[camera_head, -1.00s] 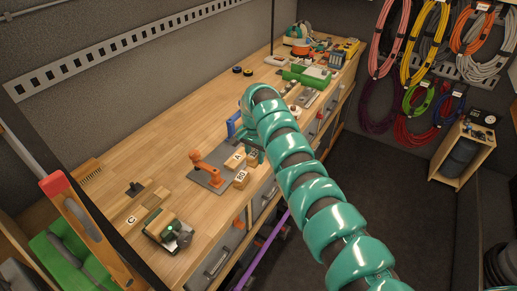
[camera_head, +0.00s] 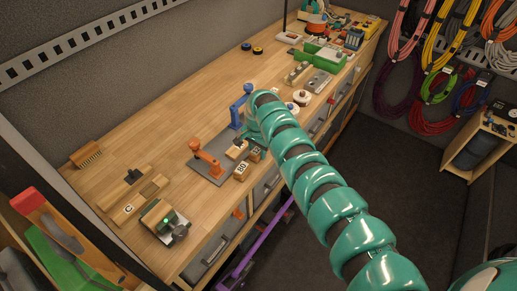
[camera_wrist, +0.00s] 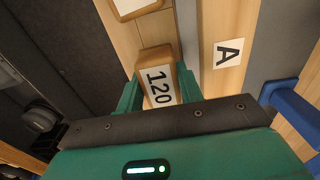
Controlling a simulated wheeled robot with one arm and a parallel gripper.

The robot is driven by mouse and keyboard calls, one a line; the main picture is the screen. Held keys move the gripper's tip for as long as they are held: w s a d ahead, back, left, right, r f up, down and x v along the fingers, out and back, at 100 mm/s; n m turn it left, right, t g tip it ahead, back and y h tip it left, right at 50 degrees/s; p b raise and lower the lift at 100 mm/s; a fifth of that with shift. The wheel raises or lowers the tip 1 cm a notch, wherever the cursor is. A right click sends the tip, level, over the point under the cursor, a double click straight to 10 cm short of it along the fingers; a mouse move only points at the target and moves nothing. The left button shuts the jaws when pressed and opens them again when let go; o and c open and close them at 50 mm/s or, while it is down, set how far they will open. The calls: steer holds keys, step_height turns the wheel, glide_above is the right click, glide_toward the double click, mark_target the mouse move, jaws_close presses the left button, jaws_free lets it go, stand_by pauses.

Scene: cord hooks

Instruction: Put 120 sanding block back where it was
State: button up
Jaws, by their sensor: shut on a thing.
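The 120 sanding block (camera_wrist: 154,62) is a small wooden block with a white label, seen in the wrist view between the green fingers of my gripper (camera_wrist: 158,88). My gripper is shut on it. In the head view the block (camera_head: 257,153) is partly hidden by my gripper (camera_head: 253,141), at the bench's front edge beside the 80 block (camera_head: 242,172). I cannot tell whether it touches the bench.
A sander-like tool (camera_head: 160,221) and a piece labelled C (camera_head: 128,208) lie at left. The bench top (camera_head: 170,130) behind is mostly clear.

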mark_target(258, 149)
steer(key=shift+a+f, duration=0.1)
steer(key=shift+f, duration=0.1)
steer(key=o, duration=1)
steer(key=shift+c, duration=0.2)
steer(key=shift+r, duration=0.1)
steer(key=shift+r, duration=0.2)
step_height(258, 149, up, 10)
steer(key=b, duration=0.3)
steer(key=shift+w+r, duration=0.1)
steer(key=shift+r, duration=0.8)
